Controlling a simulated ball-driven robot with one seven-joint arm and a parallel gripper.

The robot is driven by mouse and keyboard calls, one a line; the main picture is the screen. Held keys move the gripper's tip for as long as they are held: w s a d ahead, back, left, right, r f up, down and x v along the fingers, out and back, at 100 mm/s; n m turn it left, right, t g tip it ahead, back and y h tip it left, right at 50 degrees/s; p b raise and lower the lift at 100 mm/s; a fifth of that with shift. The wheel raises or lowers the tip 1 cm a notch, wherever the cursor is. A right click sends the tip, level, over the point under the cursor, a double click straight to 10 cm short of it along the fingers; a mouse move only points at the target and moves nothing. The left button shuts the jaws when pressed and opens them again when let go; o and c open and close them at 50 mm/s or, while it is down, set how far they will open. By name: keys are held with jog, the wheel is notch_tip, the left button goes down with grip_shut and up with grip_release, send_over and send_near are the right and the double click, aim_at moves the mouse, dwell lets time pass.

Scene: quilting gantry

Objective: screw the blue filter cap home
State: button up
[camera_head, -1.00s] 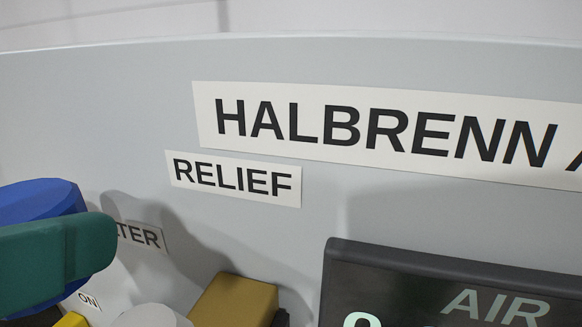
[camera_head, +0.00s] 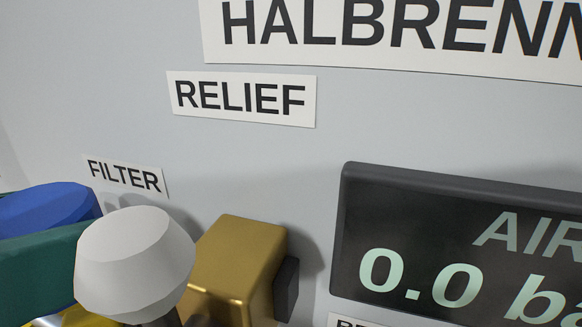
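The blue filter cap (camera_head: 45,205) shows at the left edge, partly cut off by the frame. A teal finger of my gripper (camera_head: 38,262) lies across its near side and hides its lower part. The cap moves with the finger, so my gripper appears shut on it. The FILTER label (camera_head: 125,176) is on the grey panel above and right of the cap. The filter's seat and thread are hidden, so I cannot tell whether the cap touches it.
A white faceted knob (camera_head: 135,262) stands in front of the finger's right end. A brass block (camera_head: 235,265) is right of it, under the RELIEF label (camera_head: 243,98). A dark AIR display (camera_head: 465,245) reads 0.0. Something yellow (camera_head: 75,318) shows at the bottom left.

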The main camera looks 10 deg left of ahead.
aim_at(69, 321)
jog(key=shift+f+b, duration=0.3)
jog(key=shift+f, duration=0.5)
jog(key=shift+f+b, duration=1.55)
jog(key=shift+f, duration=0.75)
dwell(1.1)
jog(key=o, duration=1.1)
jog(key=shift+s, duration=0.1)
jog(key=b+v, duration=0.1)
jog(key=v, duration=0.9)
jog(key=shift+s, duration=0.3)
jog(key=shift+r, duration=0.1)
